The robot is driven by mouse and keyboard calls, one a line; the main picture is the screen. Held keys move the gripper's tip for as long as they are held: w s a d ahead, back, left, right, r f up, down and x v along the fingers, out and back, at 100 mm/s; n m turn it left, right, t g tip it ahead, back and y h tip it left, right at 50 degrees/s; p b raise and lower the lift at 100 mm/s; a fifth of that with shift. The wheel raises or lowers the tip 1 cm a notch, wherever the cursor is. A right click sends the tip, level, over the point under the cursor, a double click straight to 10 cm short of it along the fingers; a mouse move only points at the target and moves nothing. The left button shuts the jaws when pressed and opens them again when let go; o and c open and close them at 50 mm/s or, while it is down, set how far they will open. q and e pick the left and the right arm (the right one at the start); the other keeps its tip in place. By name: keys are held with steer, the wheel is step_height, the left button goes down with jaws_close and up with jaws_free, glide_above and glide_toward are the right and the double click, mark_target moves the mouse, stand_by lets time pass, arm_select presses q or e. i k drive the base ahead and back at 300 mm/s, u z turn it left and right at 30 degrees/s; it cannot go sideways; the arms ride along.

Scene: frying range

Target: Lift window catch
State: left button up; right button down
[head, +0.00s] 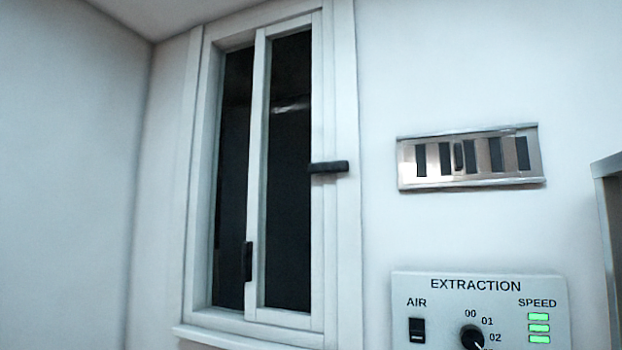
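A tall white window (260,170) with two dark panes is set in the wall left of centre. A black window catch (329,167) lies roughly level across the right edge of the right sash and reaches onto the frame. A second black fitting, an upright handle (248,261), sits low on the middle stile. Neither of my grippers is in the head view.
A metal vent (470,158) with dark slots and a small slider is on the wall to the right. Below it is an extraction panel (480,305) with an AIR switch, a knob and green SPEED lights. A grey edge (608,240) stands at far right.

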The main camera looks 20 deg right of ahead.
mark_target(328, 168)
steer(key=k, duration=0.55)
steer(key=u, duration=0.15)
steer(key=i, duration=1.4)
steer(key=z, duration=0.5)
